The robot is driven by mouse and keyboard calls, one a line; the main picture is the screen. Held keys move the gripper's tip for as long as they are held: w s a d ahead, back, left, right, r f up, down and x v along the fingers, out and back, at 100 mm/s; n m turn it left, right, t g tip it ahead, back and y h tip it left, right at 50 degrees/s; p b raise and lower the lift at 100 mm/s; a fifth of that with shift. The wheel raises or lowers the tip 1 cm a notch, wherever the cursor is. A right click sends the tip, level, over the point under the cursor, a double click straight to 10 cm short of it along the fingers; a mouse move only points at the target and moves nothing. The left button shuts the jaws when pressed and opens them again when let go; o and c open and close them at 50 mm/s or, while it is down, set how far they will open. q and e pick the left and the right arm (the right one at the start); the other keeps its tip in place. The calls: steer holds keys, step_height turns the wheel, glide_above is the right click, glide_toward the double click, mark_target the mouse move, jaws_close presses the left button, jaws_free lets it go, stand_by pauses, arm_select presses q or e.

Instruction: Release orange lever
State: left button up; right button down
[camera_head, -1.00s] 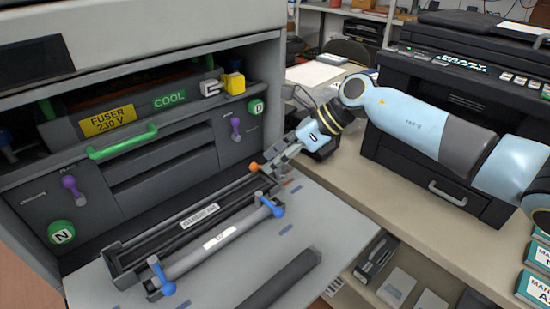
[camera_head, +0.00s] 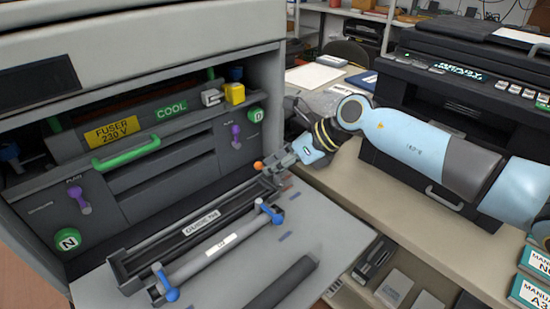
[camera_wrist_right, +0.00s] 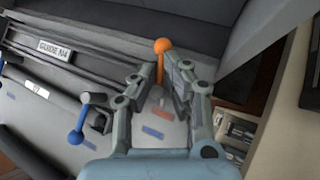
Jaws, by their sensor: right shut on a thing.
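The orange lever (camera_head: 258,166) stands at the right far end of the black guide tray (camera_head: 190,237) on the printer's open door; its round orange knob and stem also show in the right wrist view (camera_wrist_right: 162,47). My right gripper (camera_head: 275,167) reaches it from the right. It is shut on the lever's stem, with a finger on each side and the knob sticking out beyond the fingertips in the right wrist view (camera_wrist_right: 161,72). The lever's lower end is partly hidden by the fingers. My left gripper is not in view.
A grey roller (camera_head: 217,246) with blue levers (camera_head: 271,212) lies in front of the tray. A dark bar (camera_head: 283,282) lies on the door (camera_head: 335,232). The printer's inner panel with a green handle (camera_head: 127,153) rises behind. A black printer (camera_head: 460,110) stands right.

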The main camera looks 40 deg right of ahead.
steer(key=shift+s+a+r+m+t+h+p, duration=0.15)
steer(key=shift+m+t+h+p, duration=0.35)
steer(key=shift+m+p, duration=0.55)
steer(key=shift+f+m+h+p, duration=0.25)
steer(key=shift+h+p, duration=0.05)
steer(key=shift+p, duration=0.25)
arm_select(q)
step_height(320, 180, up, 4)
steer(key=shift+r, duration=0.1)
arm_select(e)
steer(key=shift+f, duration=0.15)
steer(key=shift+s, duration=0.1)
steer(key=c, duration=1.4)
jaws_free()
steer(key=shift+c, duration=0.2)
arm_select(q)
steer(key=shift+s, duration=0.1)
arm_select(e)
steer(key=shift+r, duration=0.2)
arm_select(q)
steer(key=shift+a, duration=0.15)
arm_select(e)
steer(key=v, duration=1.2)
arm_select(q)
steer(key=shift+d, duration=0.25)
arm_select(e)
steer(key=shift+s+f, duration=0.1)
steer(key=shift+s, duration=0.1)
